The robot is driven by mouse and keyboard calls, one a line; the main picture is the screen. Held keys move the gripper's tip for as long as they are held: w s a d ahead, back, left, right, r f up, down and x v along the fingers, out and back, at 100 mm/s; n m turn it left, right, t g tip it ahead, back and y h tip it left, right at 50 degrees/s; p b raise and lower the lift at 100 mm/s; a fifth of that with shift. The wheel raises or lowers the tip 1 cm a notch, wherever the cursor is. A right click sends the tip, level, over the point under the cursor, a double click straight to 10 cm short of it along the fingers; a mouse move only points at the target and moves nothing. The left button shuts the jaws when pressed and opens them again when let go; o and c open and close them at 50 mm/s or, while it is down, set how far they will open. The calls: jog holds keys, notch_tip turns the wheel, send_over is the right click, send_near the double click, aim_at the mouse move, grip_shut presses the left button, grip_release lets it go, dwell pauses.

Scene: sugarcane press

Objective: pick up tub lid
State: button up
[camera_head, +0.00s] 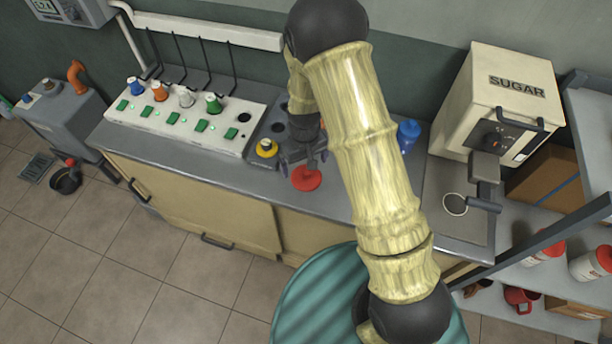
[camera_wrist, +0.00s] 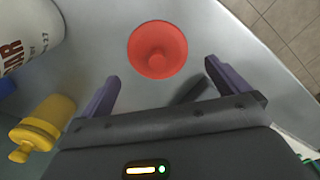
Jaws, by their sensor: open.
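The tub lid is a round red disc with a small raised knob. It lies on the grey counter in the head view (camera_head: 306,178), in front of my gripper (camera_head: 303,160). In the wrist view the red lid (camera_wrist: 157,50) is just beyond the fingertips, roughly centred between them. My gripper (camera_wrist: 160,82) is open, with its two purple-grey fingers apart and nothing between them. The lid's whole top shows in the wrist view. My arm hides part of the counter to the right of the lid in the head view.
A yellow-capped item (camera_head: 266,148) stands left of the lid; a yellow bottle-like object (camera_wrist: 45,122) shows in the wrist view. A white labelled tub (camera_wrist: 28,32) is at upper left there. A blue container (camera_head: 408,136) and the sugar machine (camera_head: 500,95) stand farther right.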

aim_at(306, 172)
jog(key=f, duration=0.2)
jog(key=f+p, duration=0.1)
jog(key=shift+s+d+f, duration=0.2)
jog(key=shift+d, duration=0.05)
jog(key=shift+f, duration=0.6)
jog(key=c, duration=0.8)
